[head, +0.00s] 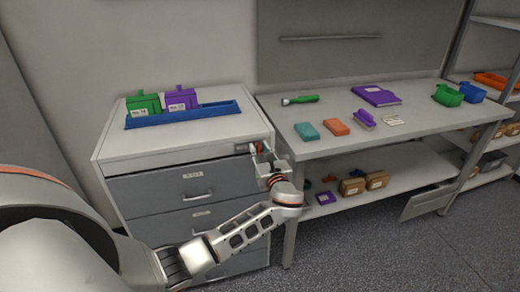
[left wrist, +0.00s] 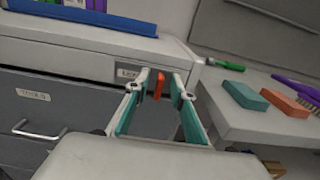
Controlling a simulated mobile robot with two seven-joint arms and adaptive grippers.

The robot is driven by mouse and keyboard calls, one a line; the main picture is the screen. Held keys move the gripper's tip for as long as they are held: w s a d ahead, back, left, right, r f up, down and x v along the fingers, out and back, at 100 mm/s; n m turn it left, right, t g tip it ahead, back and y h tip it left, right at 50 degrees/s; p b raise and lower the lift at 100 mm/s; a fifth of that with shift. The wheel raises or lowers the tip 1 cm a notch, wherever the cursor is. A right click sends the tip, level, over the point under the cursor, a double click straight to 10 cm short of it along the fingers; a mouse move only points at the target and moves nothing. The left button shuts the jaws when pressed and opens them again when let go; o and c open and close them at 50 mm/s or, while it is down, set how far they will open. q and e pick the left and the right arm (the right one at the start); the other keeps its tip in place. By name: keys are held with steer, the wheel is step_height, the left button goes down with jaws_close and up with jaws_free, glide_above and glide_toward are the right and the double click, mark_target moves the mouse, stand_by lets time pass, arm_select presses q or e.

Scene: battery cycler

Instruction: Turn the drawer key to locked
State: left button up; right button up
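The drawer key is a small orange-red upright piece (left wrist: 158,86) at the upper right of the cabinet front, beside a small label plate (left wrist: 128,73). It also shows in the head view (head: 259,148), partly hidden by my gripper. My left gripper (left wrist: 160,80) is open, with its teal-padded fingers on either side of the key and a visible gap to each. In the head view my left gripper (head: 262,156) is at the cabinet's upper right front corner. The grey drawers (head: 165,189) below look closed. My right gripper is not in view.
A blue tray (head: 220,108) with green and purple boxes stands on the cabinet top. The workbench (head: 340,145) to the right holds a green-handled tool (head: 300,99), teal and orange blocks and a purple brush. Its front edge lies close to my gripper's right.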

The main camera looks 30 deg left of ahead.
arm_select(q)
steer(key=shift+w, duration=0.1)
jaws_close()
